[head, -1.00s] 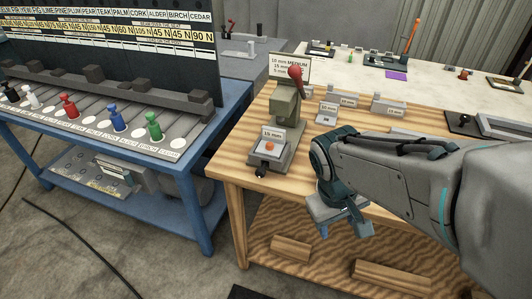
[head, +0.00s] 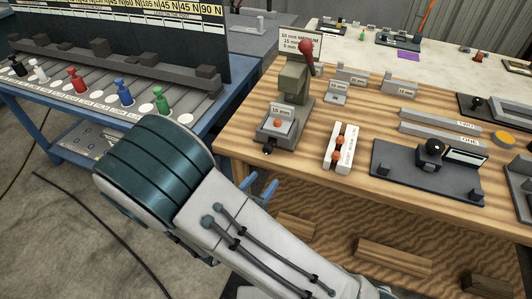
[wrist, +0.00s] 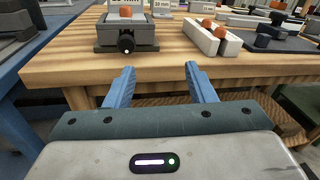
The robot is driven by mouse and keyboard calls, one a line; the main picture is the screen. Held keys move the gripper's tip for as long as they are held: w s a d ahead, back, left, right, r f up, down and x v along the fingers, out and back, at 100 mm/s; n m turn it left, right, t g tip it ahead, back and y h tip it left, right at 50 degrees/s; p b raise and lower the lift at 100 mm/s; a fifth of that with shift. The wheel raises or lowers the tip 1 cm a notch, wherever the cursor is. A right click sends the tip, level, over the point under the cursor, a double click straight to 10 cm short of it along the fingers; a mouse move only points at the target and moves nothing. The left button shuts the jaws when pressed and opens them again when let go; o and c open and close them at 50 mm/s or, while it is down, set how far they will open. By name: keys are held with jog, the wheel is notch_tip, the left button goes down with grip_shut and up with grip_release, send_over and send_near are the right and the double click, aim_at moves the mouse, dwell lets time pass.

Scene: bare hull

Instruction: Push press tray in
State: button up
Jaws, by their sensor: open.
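The press (head: 294,84) is a grey-green block with a red-knobbed lever on the wooden bench. Its grey tray (head: 283,139) sticks out at the front, with an orange piece (head: 278,123), a size card and a black knob (head: 267,151) facing the bench edge. In the wrist view the tray (wrist: 112,34) and knob (wrist: 126,44) are ahead, left of centre. My gripper (wrist: 162,80) is open and empty, its two blue fingers short of the bench edge and below the tray, touching nothing. In the head view my arm hides most of the gripper; blue fingers (head: 262,188) show.
A white holder (head: 341,148) with orange pieces stands right of the tray. A dark fixture (head: 428,172) is further right. A blue table (head: 190,95) with coloured pegs is at left. Wooden blocks lie on the lower shelf. Bare bench lies before the tray.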

aim_at(267, 152)
jog(key=w+n, duration=0.1)
jog(key=w, duration=0.3)
jog(key=w+f+n+t+y+p, duration=0.1)
jog(key=w, duration=0.3)
jog(key=w+d+n+t+y+p, duration=0.1)
jog(key=w, duration=0.3)
jog(key=shift+w+f, duration=0.25)
jog(key=shift+f, duration=0.05)
